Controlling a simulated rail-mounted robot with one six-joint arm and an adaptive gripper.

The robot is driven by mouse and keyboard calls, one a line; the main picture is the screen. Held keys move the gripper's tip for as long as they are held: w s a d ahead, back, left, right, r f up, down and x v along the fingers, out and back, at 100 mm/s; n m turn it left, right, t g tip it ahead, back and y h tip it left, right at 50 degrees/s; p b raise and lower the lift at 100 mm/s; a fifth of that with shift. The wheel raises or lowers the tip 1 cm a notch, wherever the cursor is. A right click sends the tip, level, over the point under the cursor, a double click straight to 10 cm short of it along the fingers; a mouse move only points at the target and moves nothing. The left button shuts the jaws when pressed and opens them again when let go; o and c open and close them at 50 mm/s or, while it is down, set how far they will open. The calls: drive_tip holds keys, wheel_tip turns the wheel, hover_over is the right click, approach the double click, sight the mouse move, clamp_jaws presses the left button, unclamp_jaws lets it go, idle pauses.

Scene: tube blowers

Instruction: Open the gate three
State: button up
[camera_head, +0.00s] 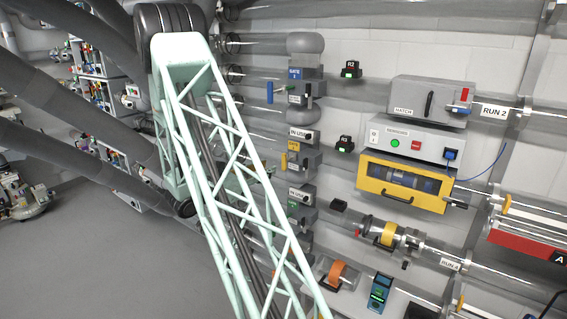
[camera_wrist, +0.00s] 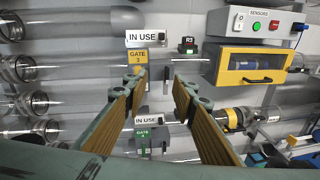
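Gate three is a grey block with a yellow "GATE 3" label (camera_wrist: 138,58) in the wrist view, just beyond my left fingertip. A white "IN USE" sign (camera_wrist: 141,39) sits right above it. In the head view the yellow-marked gate (camera_head: 293,147) is on the wall column, between a blue-marked gate and a green-marked one. My gripper (camera_wrist: 160,82) is open, with its two wood-coloured fingers spread and nothing seen between them. In the head view my gripper is not visible.
A green "GATE 4" block (camera_wrist: 143,133) with another "IN USE" sign (camera_wrist: 149,119) is below. The R3 box (camera_wrist: 188,44) is right of gate three. A yellow-framed cabinet (camera_wrist: 250,66) is further right. Clear tubes (camera_wrist: 38,70) with open ends are at left.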

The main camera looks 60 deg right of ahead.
sight(283, 164)
drive_tip(key=w+d+f+n+t+h+p, duration=0.1)
drive_tip(key=w+d+f+n+t, duration=0.1)
drive_tip(key=f, duration=0.4)
drive_tip(key=shift+w+d+n, duration=0.5)
drive_tip(key=shift+w+d, duration=0.2)
drive_tip(key=shift+d, duration=0.5)
drive_tip(key=shift+d+r, duration=0.1)
drive_tip(key=shift+s+d+p, duration=0.25)
drive_tip(key=shift+d+p, duration=0.2)
drive_tip(key=shift+d, duration=1.8)
drive_tip(key=shift+s+d+p, duration=0.25)
drive_tip(key=shift+d+p, duration=0.25)
drive_tip(key=shift+d, duration=1.7)
drive_tip(key=shift+s+d+p, duration=0.25)
drive_tip(key=shift+d+p, duration=0.2)
drive_tip(key=shift+d, duration=1.8)
clamp_jaws()
